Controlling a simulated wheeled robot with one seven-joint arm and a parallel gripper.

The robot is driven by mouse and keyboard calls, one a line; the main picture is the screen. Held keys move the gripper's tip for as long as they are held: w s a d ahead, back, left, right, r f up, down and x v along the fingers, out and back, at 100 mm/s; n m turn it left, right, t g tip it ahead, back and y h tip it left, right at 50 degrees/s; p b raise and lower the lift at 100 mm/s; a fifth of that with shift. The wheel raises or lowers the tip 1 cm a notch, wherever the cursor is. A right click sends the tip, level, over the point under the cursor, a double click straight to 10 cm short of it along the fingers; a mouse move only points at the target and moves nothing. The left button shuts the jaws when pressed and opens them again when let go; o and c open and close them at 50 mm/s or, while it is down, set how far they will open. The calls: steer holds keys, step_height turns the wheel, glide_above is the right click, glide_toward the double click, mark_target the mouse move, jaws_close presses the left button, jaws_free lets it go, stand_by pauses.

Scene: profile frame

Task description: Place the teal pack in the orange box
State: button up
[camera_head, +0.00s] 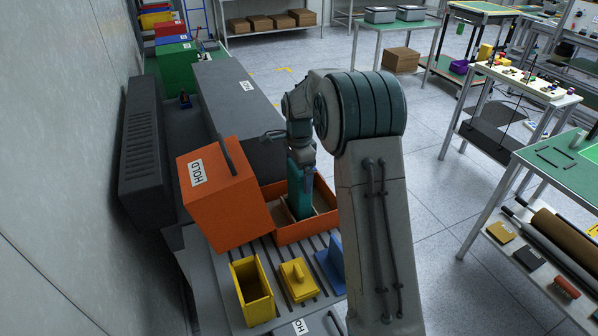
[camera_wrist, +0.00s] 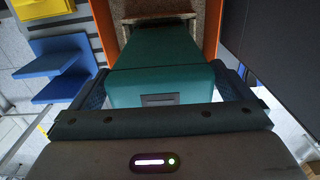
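The teal pack (camera_head: 301,190) stands roughly upright inside the orange box (camera_head: 290,236), with its lower end between the walls. My gripper (camera_head: 302,152) is above the box, its fingers on the pack's upper part. In the wrist view, the teal pack (camera_wrist: 160,82) lies between both fingers (camera_wrist: 160,92), which appear to press on its sides. The orange box wall (camera_wrist: 103,30) and brown floor show beyond it. My arm hides part of the box's right side in the head view, and whether the pack touches the floor cannot be told.
A large orange block labelled HOLD (camera_head: 222,196) stands directly left of the box. A yellow open bin (camera_head: 251,291), a yellow piece (camera_head: 298,281) and a blue bracket (camera_head: 331,264) lie in front on the slatted surface. A long grey case (camera_head: 237,105) is behind.

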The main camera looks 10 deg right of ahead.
steer(key=shift+r, duration=0.15)
step_height(320, 180, up, 11)
steer(key=shift+r+b, duration=0.1)
steer(key=shift+b, duration=0.3)
steer(key=shift+r, duration=0.3)
steer(key=s+r+n+t, duration=0.3)
steer(key=s+n, duration=0.5)
steer(key=s, duration=0.9)
steer(key=s+f+n, duration=0.2)
steer(key=s+n, duration=0.2)
steer(key=s, duration=0.4)
steer(key=s+f+n, duration=0.2)
steer(key=s+n, duration=0.2)
steer(key=s, duration=0.4)
steer(key=shift+f, duration=0.35)
